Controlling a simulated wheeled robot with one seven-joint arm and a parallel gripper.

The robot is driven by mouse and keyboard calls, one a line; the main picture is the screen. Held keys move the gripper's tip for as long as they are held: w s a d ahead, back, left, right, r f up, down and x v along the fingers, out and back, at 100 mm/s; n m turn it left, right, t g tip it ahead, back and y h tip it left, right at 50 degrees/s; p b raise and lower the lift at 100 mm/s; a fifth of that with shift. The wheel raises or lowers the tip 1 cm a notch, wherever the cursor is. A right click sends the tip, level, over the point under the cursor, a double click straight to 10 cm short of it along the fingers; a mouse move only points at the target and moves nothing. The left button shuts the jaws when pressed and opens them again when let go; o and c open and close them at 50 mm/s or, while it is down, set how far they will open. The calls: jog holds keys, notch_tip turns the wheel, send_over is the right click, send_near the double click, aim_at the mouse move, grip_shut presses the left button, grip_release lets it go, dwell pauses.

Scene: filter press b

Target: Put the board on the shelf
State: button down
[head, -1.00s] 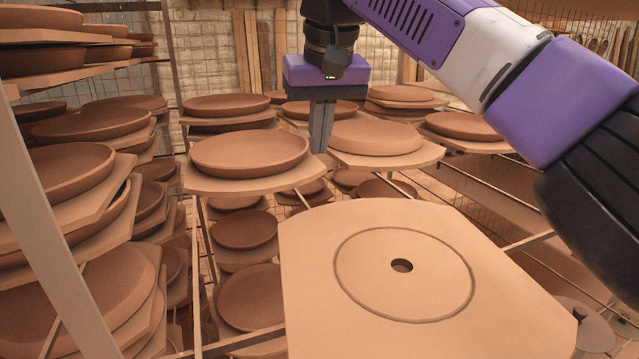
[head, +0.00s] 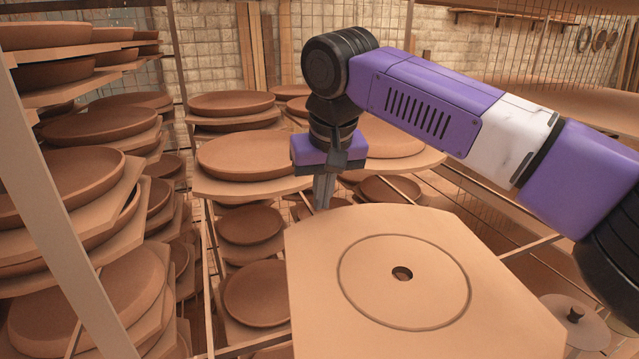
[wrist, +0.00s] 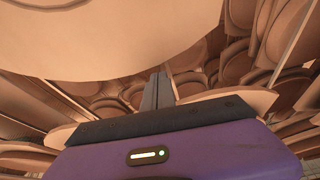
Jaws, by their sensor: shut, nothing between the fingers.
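The board (head: 470,262) is a flat tan panel with cut corners, a scribed circle and a small centre hole. It lies in the foreground of the head view, apparently on the thin rails of the rack. My gripper (head: 322,192) points down just behind the board's far left edge, with its fingers together and empty. In the wrist view the fingers (wrist: 157,92) are closed, and a large pale surface (wrist: 90,45), probably the board, fills the upper left. The shelf is the open metal rack, with rails (head: 527,246) showing beside the board; which level is meant I cannot tell.
A rack post (head: 62,215) and stacked clay plates on boards (head: 75,255) crowd the left. More plates on boards (head: 255,158) stand behind my gripper. A lidded disc with a knob (head: 575,318) sits at lower right.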

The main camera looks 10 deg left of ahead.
aim_at(326, 213)
jog(key=shift+s+d, duration=0.25)
jog(key=shift+s, duration=0.2)
jog(key=shift+s+d+f, duration=0.15)
jog(key=shift+s+d, duration=0.15)
jog(key=shift+s, duration=0.3)
jog(key=shift+s+d, duration=0.25)
jog(key=shift+s, duration=0.1)
